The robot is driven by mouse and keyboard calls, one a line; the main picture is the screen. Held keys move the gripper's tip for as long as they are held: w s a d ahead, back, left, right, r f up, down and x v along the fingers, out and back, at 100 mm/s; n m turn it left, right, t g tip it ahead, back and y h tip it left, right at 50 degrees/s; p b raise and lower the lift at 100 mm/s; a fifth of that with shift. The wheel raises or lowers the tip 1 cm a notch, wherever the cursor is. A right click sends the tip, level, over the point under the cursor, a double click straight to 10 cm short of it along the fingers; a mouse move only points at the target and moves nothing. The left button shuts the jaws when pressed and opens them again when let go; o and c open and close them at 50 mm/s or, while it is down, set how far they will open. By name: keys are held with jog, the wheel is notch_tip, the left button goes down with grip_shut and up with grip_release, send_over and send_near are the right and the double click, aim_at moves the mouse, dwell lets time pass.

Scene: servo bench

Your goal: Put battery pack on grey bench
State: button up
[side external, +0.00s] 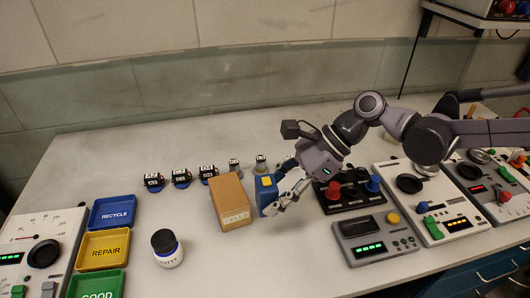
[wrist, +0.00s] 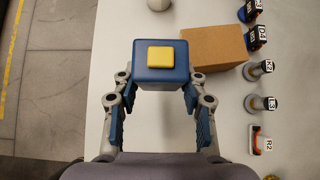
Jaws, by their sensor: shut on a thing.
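The battery pack appears to be the blue block with a yellow square on top (side external: 268,194); it also shows in the wrist view (wrist: 150,62). My gripper (side external: 279,195) is shut on it, with one finger on each side in the wrist view. The block looks upright, right beside the cardboard box. I cannot tell whether its underside touches the bench. The pale grey bench (side external: 230,265) stretches under everything; its front part is bare.
The cardboard box labelled CELLS (side external: 230,202) stands just left of the block. Several small servos (side external: 181,178) line up behind it. A white PUTTY jar (side external: 166,248), a yellow REPAIR tray (side external: 104,250) and a blue RECYCLE tray (side external: 112,212) are left. Control panels (side external: 375,238) stand right.

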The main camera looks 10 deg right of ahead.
jog(key=s+a+f, duration=0.1)
jog(key=a+f, duration=0.1)
jog(key=a, duration=0.1)
jog(key=s+a+f, duration=0.2)
jog(key=a, duration=0.2)
jog(key=s+a+f, duration=0.1)
jog(key=a+f, duration=0.2)
jog(key=shift+s+a, duration=0.35)
jog(key=shift+a, duration=0.05)
jog(key=shift+f, duration=2)
jog(key=o, duration=1.3)
jog(key=shift+f, duration=0.1)
